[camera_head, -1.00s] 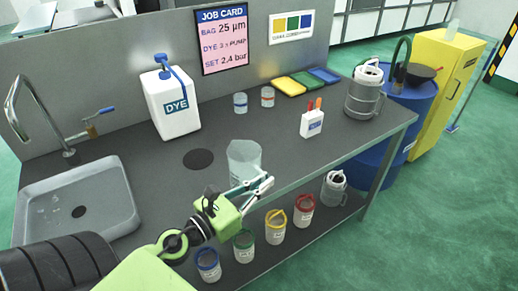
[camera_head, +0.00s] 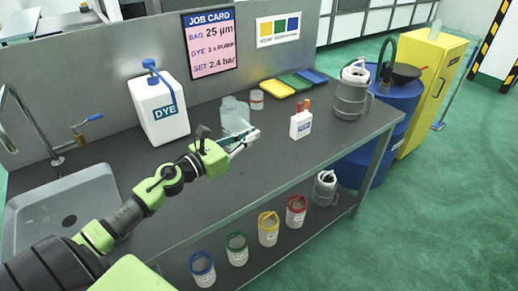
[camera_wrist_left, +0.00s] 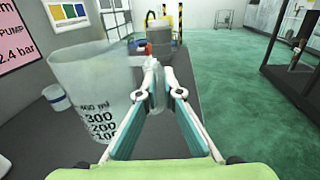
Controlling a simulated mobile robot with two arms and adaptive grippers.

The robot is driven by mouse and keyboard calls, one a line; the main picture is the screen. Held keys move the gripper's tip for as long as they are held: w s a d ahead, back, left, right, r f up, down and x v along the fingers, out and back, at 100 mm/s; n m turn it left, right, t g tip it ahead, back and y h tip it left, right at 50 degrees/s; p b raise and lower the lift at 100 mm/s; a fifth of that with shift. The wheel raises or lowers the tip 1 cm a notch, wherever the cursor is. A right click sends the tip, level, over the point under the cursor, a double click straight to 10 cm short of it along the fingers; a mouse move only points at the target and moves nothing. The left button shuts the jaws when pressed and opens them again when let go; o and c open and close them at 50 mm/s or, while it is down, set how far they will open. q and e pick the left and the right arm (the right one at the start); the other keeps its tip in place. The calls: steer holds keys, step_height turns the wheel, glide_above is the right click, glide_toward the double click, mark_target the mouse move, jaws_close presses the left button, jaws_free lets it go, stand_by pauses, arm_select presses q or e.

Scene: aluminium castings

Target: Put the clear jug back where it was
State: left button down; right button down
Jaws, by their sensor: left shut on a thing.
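The clear jug (camera_head: 235,120) is over the middle of the grey bench, toward the back, in the head view. In the left wrist view the jug (camera_wrist_left: 88,85) stands large and about upright at the left, with black volume marks. My left gripper (camera_head: 246,142) is beside it, on its right-front side. In the wrist view its fingers (camera_wrist_left: 158,85) are closed together at the jug's handle side. The grip point is partly hidden by the fingers. I cannot tell whether the jug's base touches the bench. My right gripper is not in view.
A white DYE container (camera_head: 160,110) stands left of the jug. A small cup (camera_head: 257,100) is close behind it. A bottle holder (camera_head: 300,124) and a grey metal canister (camera_head: 352,92) stand to the right. The sink (camera_head: 65,215) is at left. The bench front is clear.

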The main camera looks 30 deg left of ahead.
arm_select(q)
steer(key=shift+w+a+f+b, duration=0.1)
steer(key=shift+w+f+b, duration=0.2)
steer(key=shift+w+f, duration=1.05)
steer(key=shift+w+a+f+b, duration=0.1)
steer(key=shift+w+f+b, duration=0.15)
steer(key=shift+w+f, duration=1.15)
steer(key=shift+w+f+b, duration=0.3)
steer(key=shift+w+f, duration=0.25)
steer(key=shift+f, duration=1.55)
steer(key=shift+s, duration=0.1)
steer(key=shift+f, duration=0.15)
steer(key=c, duration=2.2)
jaws_free()
